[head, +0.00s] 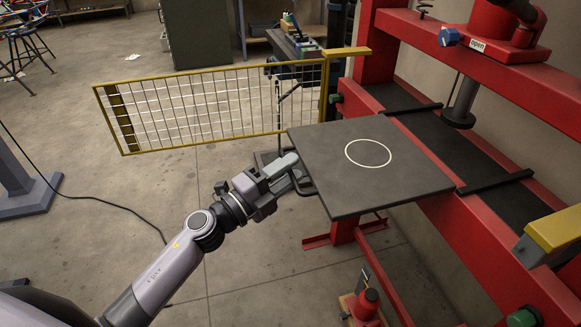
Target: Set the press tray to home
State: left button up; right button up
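The press tray (345,185) is a dark square plate with a white circle on it. It sticks out to the left of the red press, with its right edge by the press frame. A dark handle (304,187) is at its left edge. My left gripper (291,167) is at this handle, its fingertips overlapping it beside the tray edge. The fingers look close together, but whether they are closed on the handle is not clear. My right gripper is not in view.
The red press (440,205) has a dark bed with cross bars and a ram (461,105) above it. A yellow mesh guard (210,105) stands behind my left arm. A red bottle jack (367,305) sits below the tray. Concrete floor (250,240) is clear around my arm.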

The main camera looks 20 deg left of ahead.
pick_arm(q)
jog(key=shift+w+d, duration=0.2)
jog(key=shift+w, duration=0.15)
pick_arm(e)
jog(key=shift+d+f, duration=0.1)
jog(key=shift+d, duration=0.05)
pick_arm(q)
jog(key=shift+r, duration=0.15)
grip_shut()
jog(key=shift+w+d, duration=0.1)
